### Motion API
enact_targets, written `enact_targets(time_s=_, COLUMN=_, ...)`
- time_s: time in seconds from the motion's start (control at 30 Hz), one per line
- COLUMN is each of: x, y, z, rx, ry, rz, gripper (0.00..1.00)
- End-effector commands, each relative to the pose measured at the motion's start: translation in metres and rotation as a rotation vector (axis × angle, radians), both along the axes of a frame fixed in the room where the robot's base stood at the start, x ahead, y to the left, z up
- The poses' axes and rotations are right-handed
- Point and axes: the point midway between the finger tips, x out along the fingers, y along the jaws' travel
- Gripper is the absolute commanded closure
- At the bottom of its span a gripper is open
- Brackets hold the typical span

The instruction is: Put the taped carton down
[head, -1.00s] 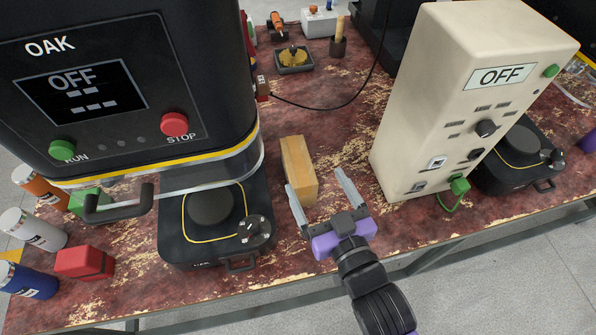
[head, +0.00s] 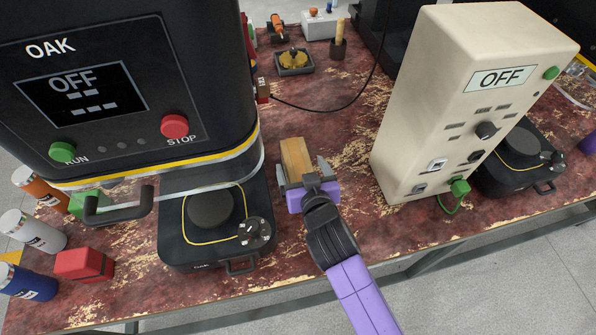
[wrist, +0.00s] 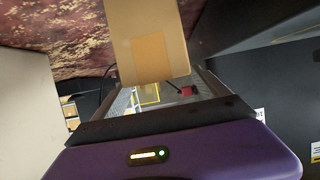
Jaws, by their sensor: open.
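The taped carton (head: 296,157) is a tan box on the worn red tabletop, between the black OAK machine and the beige control box. My gripper (head: 304,172) is open, with one finger on each side of the carton's near end. In the wrist view the fingers (wrist: 163,88) flank its lower end. Whether either finger touches it I cannot tell. The gripper body hides the carton's near lower part in the head view.
The OAK machine (head: 120,90), reading OFF, stands close on the left, its black base (head: 212,240) beside my gripper. The beige control box (head: 455,100) stands to the right. A red box (head: 84,265) and several bottles are at far left. Bare tabletop (head: 335,120) lies behind the carton.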

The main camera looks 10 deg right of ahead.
Motion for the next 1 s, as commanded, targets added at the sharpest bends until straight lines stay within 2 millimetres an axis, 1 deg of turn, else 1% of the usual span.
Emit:
enact_targets(time_s=0.03, x=0.009, y=0.002, z=0.000, rx=-0.001, ry=-0.002, rz=0.001, gripper=0.15)
enact_targets(time_s=0.2, x=0.026, y=0.002, z=-0.009, rx=-0.001, ry=0.000, rz=0.000, gripper=0.15)
enact_targets(time_s=0.3, x=0.029, y=0.002, z=-0.011, rx=0.000, ry=-0.001, rz=0.001, gripper=0.15)
enact_targets(time_s=0.5, x=0.029, y=0.002, z=-0.011, rx=0.000, ry=-0.001, rz=0.001, gripper=0.15)
enact_targets(time_s=0.57, x=0.029, y=0.002, z=-0.011, rx=0.000, ry=-0.001, rz=0.001, gripper=0.26)
enact_targets(time_s=0.6, x=0.029, y=0.002, z=-0.011, rx=0.000, ry=-0.001, rz=0.001, gripper=0.34)
enact_targets(time_s=0.67, x=0.029, y=0.002, z=-0.011, rx=0.000, ry=-0.001, rz=0.001, gripper=0.46)
enact_targets(time_s=0.7, x=0.029, y=0.002, z=-0.011, rx=0.000, ry=-0.001, rz=0.001, gripper=0.54)
enact_targets(time_s=0.77, x=0.029, y=0.002, z=-0.011, rx=0.000, ry=-0.001, rz=0.001, gripper=0.66)
enact_targets(time_s=0.8, x=0.029, y=0.002, z=-0.011, rx=0.000, ry=-0.001, rz=0.001, gripper=0.73)
enact_targets(time_s=0.93, x=0.029, y=0.003, z=-0.011, rx=0.000, ry=0.000, rz=0.001, gripper=0.99)
enact_targets(time_s=1.0, x=0.030, y=0.003, z=-0.009, rx=0.001, ry=-0.004, rz=0.002, gripper=1.00)
